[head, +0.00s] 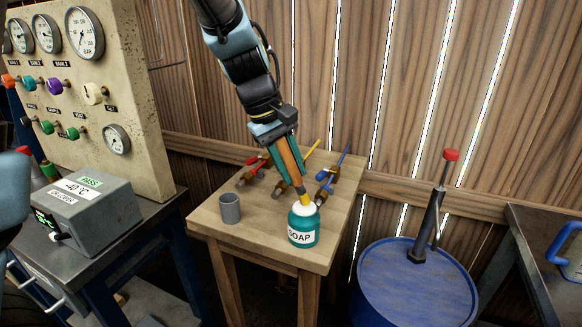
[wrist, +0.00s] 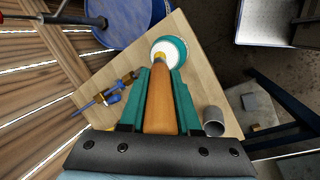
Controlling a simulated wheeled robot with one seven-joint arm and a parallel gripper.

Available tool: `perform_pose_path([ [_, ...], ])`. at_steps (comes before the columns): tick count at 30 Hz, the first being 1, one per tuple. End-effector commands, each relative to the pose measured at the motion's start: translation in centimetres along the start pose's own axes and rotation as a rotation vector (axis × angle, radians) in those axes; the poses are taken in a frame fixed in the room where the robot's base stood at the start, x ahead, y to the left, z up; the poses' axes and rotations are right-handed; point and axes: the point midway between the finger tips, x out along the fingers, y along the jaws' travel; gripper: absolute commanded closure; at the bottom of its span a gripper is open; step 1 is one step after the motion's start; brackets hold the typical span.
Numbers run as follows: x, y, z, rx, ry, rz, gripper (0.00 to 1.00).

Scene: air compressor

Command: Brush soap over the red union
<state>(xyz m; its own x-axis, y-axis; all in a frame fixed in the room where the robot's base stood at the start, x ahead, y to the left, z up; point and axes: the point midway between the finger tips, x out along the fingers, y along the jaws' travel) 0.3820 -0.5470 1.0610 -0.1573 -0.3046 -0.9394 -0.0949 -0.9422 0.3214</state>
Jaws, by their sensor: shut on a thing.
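My gripper (head: 288,165) is shut on a brush with an orange-brown wooden handle (wrist: 162,105). The handle lies between the two teal fingers and points down. The brush's lower end meets the white top of the teal soap bottle (head: 303,233), which stands upright at the table's front right. The bottle also shows in the wrist view (wrist: 181,50). The bristles are hidden at the bottle's mouth, and I cannot tell how deep they are.
The wooden table (head: 215,207) also holds a grey cup (head: 230,208) and yellow- and blue-ended tools. A gauge panel (head: 130,50) with coloured fittings and a grey meter box (head: 90,210) stand left. A blue drum (head: 415,285) with a red-topped pump stands right.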

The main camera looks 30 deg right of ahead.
Motion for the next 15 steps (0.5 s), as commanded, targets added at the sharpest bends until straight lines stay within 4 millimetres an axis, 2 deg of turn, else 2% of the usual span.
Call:
perform_pose_path([
  [15,0.61,-0.21,-0.08,0.0,0.0,0.0,1.0],
])
